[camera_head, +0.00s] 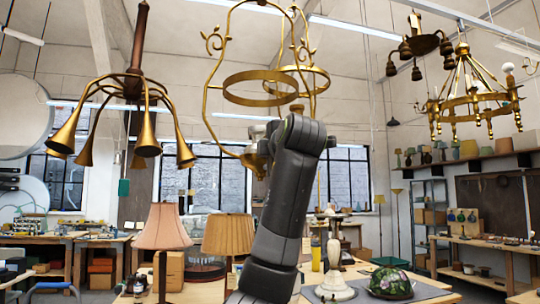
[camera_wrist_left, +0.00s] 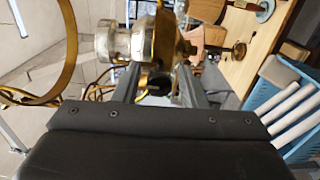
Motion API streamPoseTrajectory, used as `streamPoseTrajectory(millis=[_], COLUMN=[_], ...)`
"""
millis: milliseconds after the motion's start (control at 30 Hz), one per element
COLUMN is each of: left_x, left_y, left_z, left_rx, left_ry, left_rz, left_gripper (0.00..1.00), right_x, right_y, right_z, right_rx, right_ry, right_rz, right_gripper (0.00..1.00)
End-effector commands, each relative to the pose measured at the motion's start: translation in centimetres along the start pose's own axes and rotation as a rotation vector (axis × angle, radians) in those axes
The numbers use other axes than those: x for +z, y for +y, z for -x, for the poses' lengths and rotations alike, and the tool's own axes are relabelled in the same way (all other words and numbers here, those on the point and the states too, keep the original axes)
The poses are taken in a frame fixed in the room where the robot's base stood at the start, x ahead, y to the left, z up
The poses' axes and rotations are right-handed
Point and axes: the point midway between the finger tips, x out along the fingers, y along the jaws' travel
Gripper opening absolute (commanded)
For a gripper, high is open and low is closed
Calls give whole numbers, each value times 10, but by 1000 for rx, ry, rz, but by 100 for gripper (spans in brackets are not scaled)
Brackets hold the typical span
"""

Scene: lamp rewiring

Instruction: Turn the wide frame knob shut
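The wide brass frame (camera_head: 213,88) hangs in the middle of the head view, with a ring inside its curved arms. My left arm rises in front of its lower part and hides the gripper there. In the left wrist view, my left gripper (camera_wrist_left: 158,78) has its two grey fingers apart. A whitish cylinder (camera_wrist_left: 120,42) is to the left of the fitting. My right gripper is not in view.
A multi-horn brass lamp (camera_head: 135,85) hangs at left and a brass chandelier (camera_head: 470,95) at right. Below stand a pink-shaded lamp (camera_head: 162,228), a tan-shaded lamp (camera_head: 228,236) and a floral shade (camera_head: 390,283). A blue basket (camera_wrist_left: 262,100) shows in the left wrist view.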

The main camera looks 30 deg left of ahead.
Motion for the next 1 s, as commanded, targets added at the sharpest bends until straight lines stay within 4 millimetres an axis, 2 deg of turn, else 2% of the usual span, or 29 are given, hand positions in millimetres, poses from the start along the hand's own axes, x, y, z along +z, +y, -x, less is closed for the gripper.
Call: streamPoseTrajectory(millis=[333, 467, 567, 1000], left_x=[0, 1, 1, 1], left_y=[0, -2, -4, -3], left_z=[2, 14, 33, 138], left_rx=[1, 3, 5, 3], left_ry=[0, -4, -4, -4], left_rz=[-1, 0, 2, 1], left_gripper=[43, 43, 43, 43], right_x=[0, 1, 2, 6], right_y=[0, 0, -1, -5], right_z=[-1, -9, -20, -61], right_rx=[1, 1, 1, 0], right_ry=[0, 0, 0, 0], right_rz=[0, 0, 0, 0], right_gripper=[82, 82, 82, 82])
